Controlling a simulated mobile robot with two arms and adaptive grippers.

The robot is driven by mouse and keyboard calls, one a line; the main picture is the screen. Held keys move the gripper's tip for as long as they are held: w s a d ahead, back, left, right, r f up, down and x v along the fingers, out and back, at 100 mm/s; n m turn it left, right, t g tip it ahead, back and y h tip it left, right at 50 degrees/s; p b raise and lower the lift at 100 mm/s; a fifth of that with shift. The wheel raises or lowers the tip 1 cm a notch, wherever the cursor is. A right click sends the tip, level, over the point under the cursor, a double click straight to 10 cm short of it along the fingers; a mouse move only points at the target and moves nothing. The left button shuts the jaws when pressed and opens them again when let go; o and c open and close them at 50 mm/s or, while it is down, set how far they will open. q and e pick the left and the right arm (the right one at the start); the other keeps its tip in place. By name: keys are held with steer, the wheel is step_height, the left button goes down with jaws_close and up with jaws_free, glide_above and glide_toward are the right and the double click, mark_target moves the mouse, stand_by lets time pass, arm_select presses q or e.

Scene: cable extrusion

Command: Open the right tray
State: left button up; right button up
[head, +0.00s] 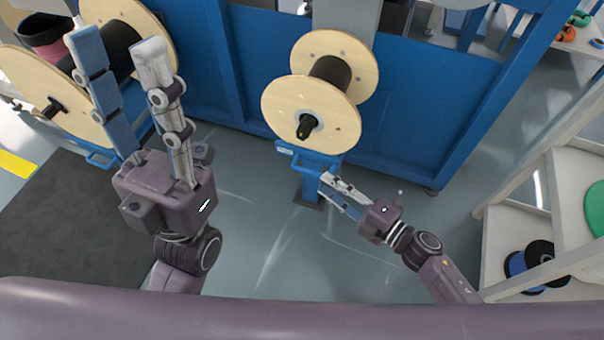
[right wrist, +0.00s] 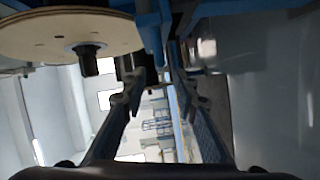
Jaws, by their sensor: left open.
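The right tray is hard to make out. A blue bracket with a handle bar (head: 308,155) sits under the front of the middle wooden spool (head: 312,100), low on the blue frame. My right gripper (head: 322,182) is close to this blue part, its fingers pointing at it from the lower right. In the right wrist view a gap shows between the fingers (right wrist: 160,85), with blue parts just beyond the tips; contact cannot be told. My left gripper (head: 118,48) is open and empty, raised in front of the left spools.
The blue machine frame (head: 430,110) runs behind the spools. Another wooden spool (head: 50,100) and a blue handle (head: 100,160) are at the left. A white shelf (head: 495,230) with cable reels stands at the right. Grey floor (head: 270,245) is clear between my arms.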

mark_target(308, 170)
steer(key=b+x, duration=0.2)
steer(key=x, duration=0.5)
steer(key=shift+w+a, duration=0.2)
steer(key=shift+a, duration=0.1)
jaws_close()
